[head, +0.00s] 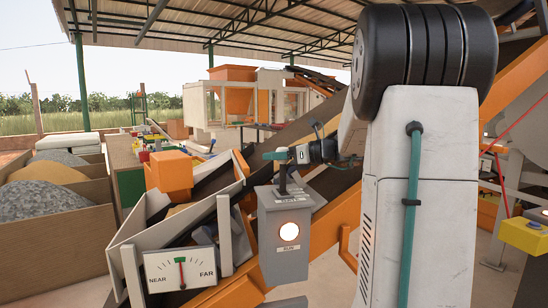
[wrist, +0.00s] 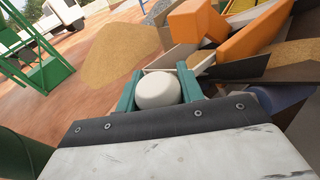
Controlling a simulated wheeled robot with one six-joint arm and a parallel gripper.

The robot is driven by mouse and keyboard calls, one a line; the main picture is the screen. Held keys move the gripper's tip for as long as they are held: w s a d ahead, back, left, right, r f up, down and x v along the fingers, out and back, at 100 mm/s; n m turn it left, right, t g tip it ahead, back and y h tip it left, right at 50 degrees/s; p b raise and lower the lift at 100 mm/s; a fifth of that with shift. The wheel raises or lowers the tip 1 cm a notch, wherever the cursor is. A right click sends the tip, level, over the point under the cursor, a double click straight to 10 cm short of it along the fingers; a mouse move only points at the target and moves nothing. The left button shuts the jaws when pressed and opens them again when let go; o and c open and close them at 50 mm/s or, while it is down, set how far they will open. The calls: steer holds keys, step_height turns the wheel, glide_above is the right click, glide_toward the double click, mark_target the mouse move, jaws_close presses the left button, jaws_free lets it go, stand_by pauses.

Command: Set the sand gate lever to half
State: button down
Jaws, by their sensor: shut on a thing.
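A grey control box (head: 284,238) stands in the middle of the head view, with a lit round button and a small plate reading RUN on its front. A dark lever (head: 282,178) rises nearly upright from its top, where a label is too small to read surely. My gripper (head: 276,155) reaches in from the right at the lever's top. In the wrist view my gripper (wrist: 160,88) has its two teal fingers on either side of a white rounded knob (wrist: 157,93), shut on it. The knob is hidden behind the fingers in the head view.
A NEAR–FAR gauge (head: 180,269) stands left of the box, its red needle about mid-scale. An orange block (head: 170,172) sits above a chute behind it. Bays of sand and gravel (head: 50,200) lie at left. A yellow box (head: 525,236) is at far right.

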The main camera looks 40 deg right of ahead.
steer(key=c, duration=0.9)
jaws_free()
steer(key=shift+d, duration=0.1)
steer(key=shift+s, duration=0.1)
steer(key=v, duration=0.7)
steer(key=shift+s+d, duration=0.15)
steer(key=shift+s, duration=0.15)
